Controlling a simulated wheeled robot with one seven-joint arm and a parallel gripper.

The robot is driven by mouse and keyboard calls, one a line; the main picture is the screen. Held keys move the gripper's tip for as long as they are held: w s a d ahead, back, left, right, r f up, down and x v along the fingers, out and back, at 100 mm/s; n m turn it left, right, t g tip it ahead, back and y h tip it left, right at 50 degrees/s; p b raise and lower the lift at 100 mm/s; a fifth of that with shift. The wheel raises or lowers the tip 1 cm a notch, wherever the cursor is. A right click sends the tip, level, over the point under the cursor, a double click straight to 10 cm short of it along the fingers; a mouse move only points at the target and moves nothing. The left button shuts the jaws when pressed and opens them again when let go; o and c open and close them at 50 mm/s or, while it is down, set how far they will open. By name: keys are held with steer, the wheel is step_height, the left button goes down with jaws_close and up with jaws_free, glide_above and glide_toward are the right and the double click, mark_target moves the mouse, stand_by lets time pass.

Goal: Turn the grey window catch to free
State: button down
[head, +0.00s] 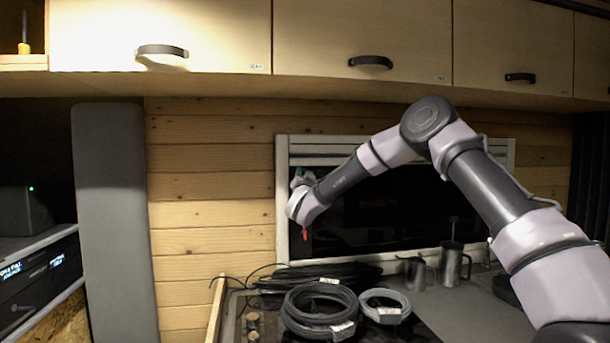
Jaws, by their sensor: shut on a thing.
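The window (283,215) has a pale frame and dark glass and sits in the wooden wall, behind my arm. My gripper (301,178) is at the upper left part of the window, against the inner side of the left frame. It is small in the head view and partly covered by my own wrist. It is shut on the grey window catch, of which I can make out almost nothing between the fingers. Which way the catch is turned cannot be told from here.
Below the window, coiled cables (318,325) and a smaller grey coil (385,312) lie on the worktop. Metal mugs (452,268) stand to the right. Overhead cupboards (360,35) run above, and a grey upright panel (115,220) stands left.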

steer(key=shift+c, duration=2)
jaws_free()
steer(key=shift+n, duration=0.3)
steer(key=n+y, duration=0.1)
steer(key=n, duration=0.1)
steer(key=n+y, duration=0.1)
steer(key=n, duration=0.2)
steer(key=n+y, duration=0.2)
steer(key=shift+d, duration=0.3)
steer(key=s+d+f+n, duration=0.15)
steer(key=s+f, duration=0.25)
steer(key=s, duration=0.5)
steer(key=s+d+r+m+g+h, duration=0.1)
steer(key=s+d+r+g, duration=0.2)
steer(key=s+d+g, duration=0.2)
steer(key=s+d+r+m+g+h, duration=0.1)
steer(key=s+d+r+g, duration=0.3)
steer(key=s+d, duration=0.6)
steer(key=d, duration=0.7)
steer(key=shift+s+r+m+g+h, duration=0.15)
steer(key=shift+s+m+g+h, duration=0.2)
steer(key=shift+s+g+h, duration=0.05)
